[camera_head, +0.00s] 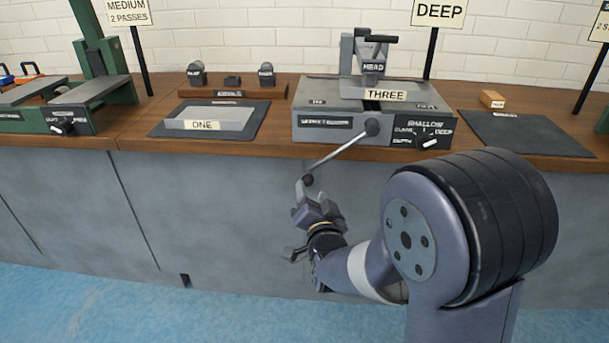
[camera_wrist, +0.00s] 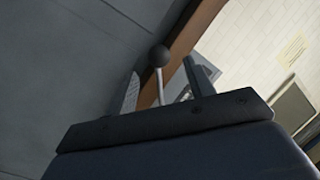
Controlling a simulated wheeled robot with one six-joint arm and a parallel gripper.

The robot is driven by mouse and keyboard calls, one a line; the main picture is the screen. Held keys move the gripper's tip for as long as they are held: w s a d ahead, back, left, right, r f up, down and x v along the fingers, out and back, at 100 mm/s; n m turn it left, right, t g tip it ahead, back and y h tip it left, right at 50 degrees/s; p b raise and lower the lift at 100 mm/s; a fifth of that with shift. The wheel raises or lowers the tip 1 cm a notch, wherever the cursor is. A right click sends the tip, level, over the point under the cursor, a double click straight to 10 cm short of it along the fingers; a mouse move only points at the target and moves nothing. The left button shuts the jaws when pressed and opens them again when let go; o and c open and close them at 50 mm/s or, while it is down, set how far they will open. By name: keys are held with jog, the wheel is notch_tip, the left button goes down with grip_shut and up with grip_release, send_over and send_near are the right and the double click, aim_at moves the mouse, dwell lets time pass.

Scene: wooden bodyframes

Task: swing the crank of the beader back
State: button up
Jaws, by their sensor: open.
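The beader (camera_head: 330,123) is a grey machine on the wooden bench with a head on top and a plate labelled THREE. Its crank (camera_head: 338,153) is a thin metal rod running from a round hub (camera_head: 373,127) on the front face down and left. The rod ends in a dark ball knob (camera_head: 307,180) past the bench's front edge. My gripper (camera_head: 302,187) is at the knob, below the bench top. In the wrist view the knob (camera_wrist: 158,56) shows beyond and between the two open fingers (camera_wrist: 163,85). Whether they touch the rod is unclear.
A dial marked SHALLOW and DEEP (camera_head: 426,142) is right of the crank hub. A dark mat with plate ONE (camera_head: 210,120) lies left of the beader, another dark mat (camera_head: 525,134) right. The grey bench front (camera_head: 230,200) is close behind my gripper. A green machine (camera_head: 90,85) stands far left.

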aim_at(307, 175)
jog(key=x, duration=0.8)
jog(key=shift+w+b, duration=0.1)
jog(key=shift+b, duration=0.25)
grip_shut()
